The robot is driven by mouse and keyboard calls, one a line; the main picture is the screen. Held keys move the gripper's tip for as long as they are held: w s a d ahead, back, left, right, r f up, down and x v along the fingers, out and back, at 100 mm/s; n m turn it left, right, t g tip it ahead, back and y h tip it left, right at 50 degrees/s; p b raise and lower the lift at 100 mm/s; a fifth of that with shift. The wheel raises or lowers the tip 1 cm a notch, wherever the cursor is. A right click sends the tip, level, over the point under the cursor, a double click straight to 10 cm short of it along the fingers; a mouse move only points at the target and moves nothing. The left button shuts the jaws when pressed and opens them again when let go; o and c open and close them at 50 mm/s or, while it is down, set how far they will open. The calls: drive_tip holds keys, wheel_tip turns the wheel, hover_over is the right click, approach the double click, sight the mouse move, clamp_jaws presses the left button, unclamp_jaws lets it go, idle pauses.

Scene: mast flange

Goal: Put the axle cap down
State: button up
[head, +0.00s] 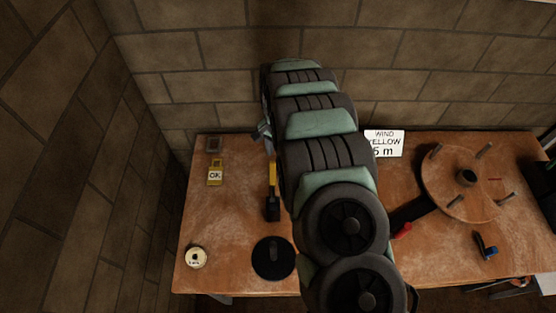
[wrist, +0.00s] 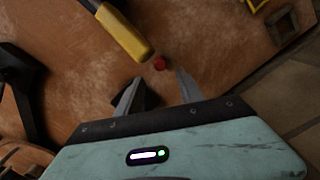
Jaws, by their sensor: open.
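My gripper (head: 262,132) is near the table's back edge, left of my arm. In the wrist view its two fingers (wrist: 158,86) are apart. A small red rounded piece (wrist: 160,62) lies on the table just beyond the fingertips, close to the end of a yellow handle (wrist: 122,34); it may be the axle cap, but I cannot be sure. A dark piece (wrist: 148,98) shows between the fingers by the left one; I cannot tell what it is or whether it touches. The round flange (head: 440,190) with upright pins and a central hub (head: 467,177) stands at the right.
A yellow-and-black tool (head: 272,190), a black disc (head: 266,268), a round tin (head: 195,257), a yellow OK tag (head: 215,176) and a square frame (head: 213,144) lie on the left. A sign (head: 384,143) stands behind. A blue clamp-like piece (head: 485,245) lies front right.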

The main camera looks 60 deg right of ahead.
drive_tip(key=shift+r, duration=0.8)
